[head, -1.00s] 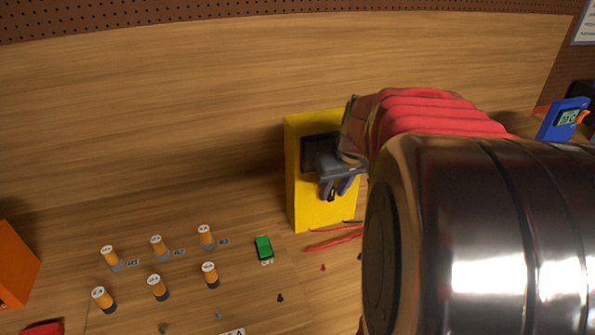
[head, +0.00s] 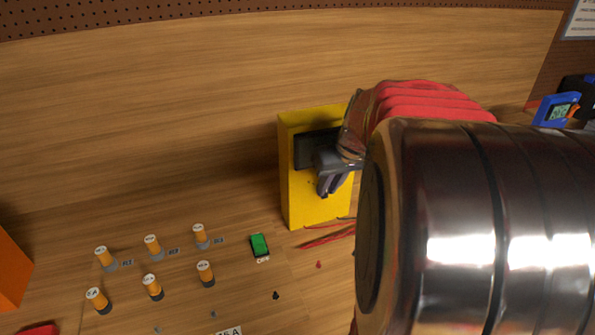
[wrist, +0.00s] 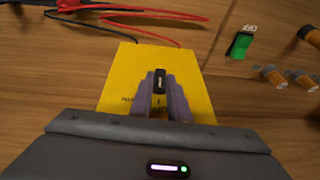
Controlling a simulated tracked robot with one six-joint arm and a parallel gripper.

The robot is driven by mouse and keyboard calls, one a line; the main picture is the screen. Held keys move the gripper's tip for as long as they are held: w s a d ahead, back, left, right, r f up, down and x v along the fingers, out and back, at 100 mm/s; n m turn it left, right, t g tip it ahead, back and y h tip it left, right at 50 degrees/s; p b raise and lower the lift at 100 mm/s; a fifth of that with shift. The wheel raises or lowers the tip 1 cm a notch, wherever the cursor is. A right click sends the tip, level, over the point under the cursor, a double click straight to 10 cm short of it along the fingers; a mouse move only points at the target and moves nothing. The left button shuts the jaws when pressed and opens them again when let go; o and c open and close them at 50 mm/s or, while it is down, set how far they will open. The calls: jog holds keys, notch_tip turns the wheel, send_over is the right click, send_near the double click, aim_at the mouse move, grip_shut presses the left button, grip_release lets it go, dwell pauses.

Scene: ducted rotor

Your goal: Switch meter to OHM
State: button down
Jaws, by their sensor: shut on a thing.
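The yellow meter (head: 292,180) stands upright on the wooden bench against the back panel, with a dark display (head: 312,150) on its front. My gripper (head: 326,190) is at its front face, below the display. In the wrist view the meter (wrist: 125,68) fills the middle, and my gripper (wrist: 160,84) is shut on the small black selector knob (wrist: 160,75). Lettering shows on the face beside the fingers, but most is covered. I cannot read which setting the knob points to.
Red and black leads (wrist: 135,15) lie by the meter. A green switch (head: 259,245) and several orange posts (head: 152,246) stand on the board at left. An orange box (head: 12,270) is at far left. A blue meter (head: 556,110) is at far right.

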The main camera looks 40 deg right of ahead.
jog(key=t+y, duration=0.1)
jog(key=y, duration=0.2)
jog(key=d+m+t+y, duration=0.1)
jog(key=y, duration=0.2)
jog(key=d+f+m+t+y, duration=0.1)
jog(key=y, duration=0.1)
jog(key=shift+s+f+y, duration=0.1)
jog(key=shift+s+y, duration=0.2)
jog(key=shift+y, duration=0.1)
dwell(0.5)
jog(key=c, duration=1.7)
grip_release()
jog(key=v, duration=1.3)
jog(key=shift+s+d, duration=0.25)
jog(key=shift+s, duration=0.15)
jog(key=shift+m, duration=0.3)
